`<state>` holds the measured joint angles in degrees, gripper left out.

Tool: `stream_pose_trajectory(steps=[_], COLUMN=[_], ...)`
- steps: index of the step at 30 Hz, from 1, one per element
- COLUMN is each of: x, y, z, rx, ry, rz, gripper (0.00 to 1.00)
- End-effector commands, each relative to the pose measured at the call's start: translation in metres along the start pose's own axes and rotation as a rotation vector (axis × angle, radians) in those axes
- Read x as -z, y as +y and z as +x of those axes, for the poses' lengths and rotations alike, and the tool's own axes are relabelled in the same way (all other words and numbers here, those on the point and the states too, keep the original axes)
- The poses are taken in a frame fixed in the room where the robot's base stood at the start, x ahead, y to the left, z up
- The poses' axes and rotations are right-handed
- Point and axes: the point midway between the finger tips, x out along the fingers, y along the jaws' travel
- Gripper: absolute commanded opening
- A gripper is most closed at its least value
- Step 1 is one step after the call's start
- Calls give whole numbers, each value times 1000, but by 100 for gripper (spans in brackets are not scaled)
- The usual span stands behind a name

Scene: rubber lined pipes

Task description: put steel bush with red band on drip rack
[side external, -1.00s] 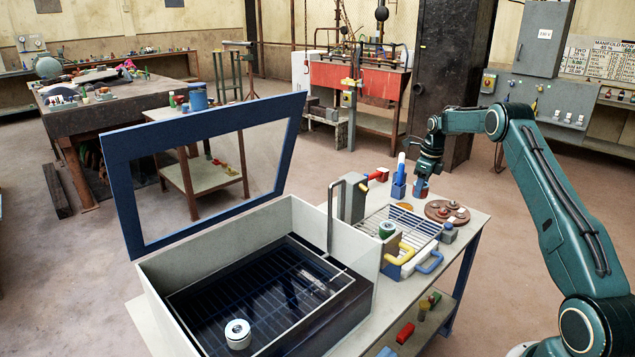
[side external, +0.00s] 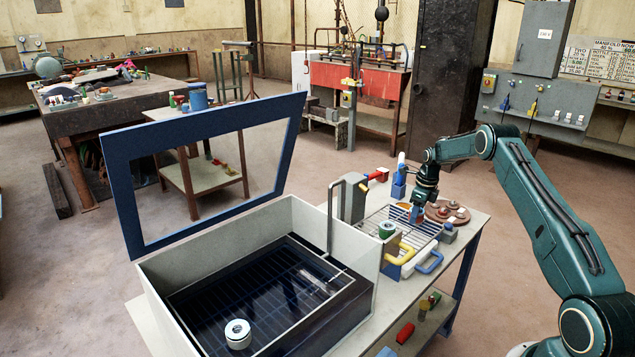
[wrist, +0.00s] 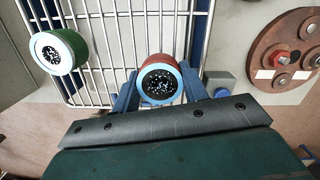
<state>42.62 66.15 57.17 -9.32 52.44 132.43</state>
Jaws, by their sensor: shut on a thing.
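The steel bush with red band (wrist: 160,80) is held between the blue fingers of my gripper (wrist: 158,92) in the wrist view. Its speckled dark bore and pale blue end ring face the camera. In the side view my gripper (side external: 416,214) points down at the far right part of the drip rack (side external: 376,222), and the bush is mostly hidden there. In the wrist view the bush overlaps the right side of the rack's white wires (wrist: 118,30). I cannot tell whether it touches them.
A green-banded bush (side external: 387,230) is by the rack's left side; it also shows in the wrist view (wrist: 57,50). A brown disc (side external: 436,207) and a grey block with a blue top (side external: 447,234) stand right of the rack. An open tank (side external: 290,215) is nearer, holding another bush (side external: 238,334).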

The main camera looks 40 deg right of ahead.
Motion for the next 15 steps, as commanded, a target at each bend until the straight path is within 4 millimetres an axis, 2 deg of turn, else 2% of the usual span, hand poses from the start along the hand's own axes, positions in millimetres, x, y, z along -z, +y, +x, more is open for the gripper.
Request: stream_pose_trajectory(steps=[4, 15], x=[1, 1], y=[0, -1], z=[10, 12], rx=[2, 2], ry=[-2, -2], rz=[0, 0], gripper=[12, 12])
